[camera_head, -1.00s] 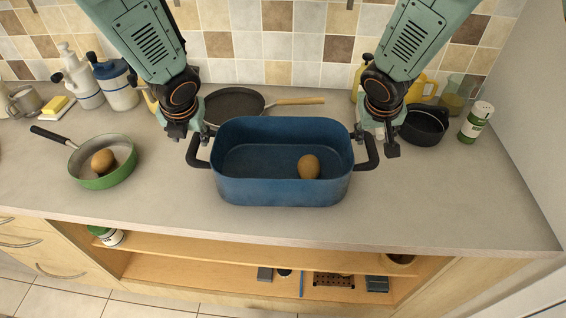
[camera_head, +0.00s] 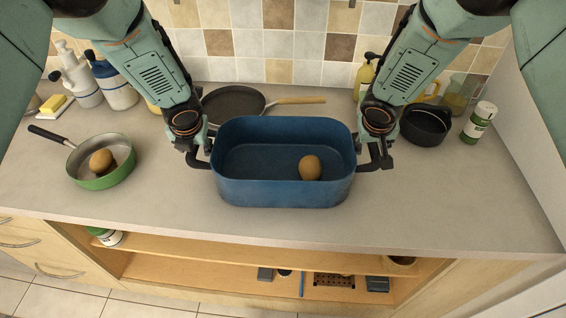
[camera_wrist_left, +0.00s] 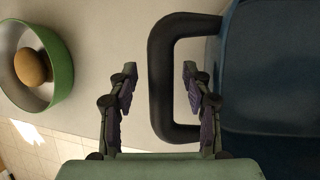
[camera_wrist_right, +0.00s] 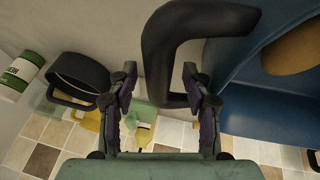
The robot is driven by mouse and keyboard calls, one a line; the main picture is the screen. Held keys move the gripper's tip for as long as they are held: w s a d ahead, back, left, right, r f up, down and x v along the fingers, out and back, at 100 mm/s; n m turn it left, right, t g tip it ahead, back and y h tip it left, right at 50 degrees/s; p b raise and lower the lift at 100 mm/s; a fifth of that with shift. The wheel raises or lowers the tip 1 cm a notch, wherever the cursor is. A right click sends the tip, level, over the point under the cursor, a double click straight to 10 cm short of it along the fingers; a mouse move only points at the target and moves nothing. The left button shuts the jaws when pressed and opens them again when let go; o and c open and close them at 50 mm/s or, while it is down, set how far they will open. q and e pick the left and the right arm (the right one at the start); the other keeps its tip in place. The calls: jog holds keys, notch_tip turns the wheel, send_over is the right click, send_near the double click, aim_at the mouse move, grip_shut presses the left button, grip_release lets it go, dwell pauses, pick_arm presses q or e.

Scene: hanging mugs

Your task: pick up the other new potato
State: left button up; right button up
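One brown potato (camera_head: 101,161) lies in the green pan (camera_head: 112,178) at the left; it also shows in the left wrist view (camera_wrist_left: 31,66). A second potato (camera_head: 310,167) lies inside the blue roasting pot (camera_head: 280,195), right of its middle. My left gripper (camera_head: 200,158) is at the pot's left handle; in the left wrist view its fingers (camera_wrist_left: 160,95) are open, with the handle (camera_wrist_left: 158,75) between them. My right gripper (camera_head: 376,160) is at the right handle, fingers (camera_wrist_right: 160,95) open, with the handle (camera_wrist_right: 160,70) between them. Neither gripper is closed on it.
A dark frying pan (camera_head: 233,102) with a wooden handle lies behind the pot. A black pot (camera_head: 425,125) and a green-white shaker (camera_head: 478,122) stand at the right. Bottles and a butter dish (camera_head: 52,104) stand back left. The front counter is clear.

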pick_arm(q)
jog(key=shift+c, duration=0.8)
pick_arm(e)
jog(key=shift+c, duration=0.8)
pick_arm(q)
jog(key=shift+s+d+r, duration=0.1)
jog(key=shift+s+r, duration=0.1)
jog(key=shift+s, duration=0.1)
jog(key=c, duration=0.4)
pick_arm(e)
jog(key=shift+s+d+r, duration=0.1)
jog(key=shift+s+r, duration=0.05)
jog(key=shift+s, duration=0.15)
jog(key=c, duration=0.4)
pick_arm(q)
jog(key=c, duration=0.3)
pick_arm(e)
jog(key=c, duration=0.3)
pick_arm(q)
jog(key=shift+f, duration=0.1)
grip_shut()
pick_arm(e)
jog(key=shift+w, duration=0.1)
grip_shut()
pick_arm(q)
jog(key=shift+w, duration=0.1)
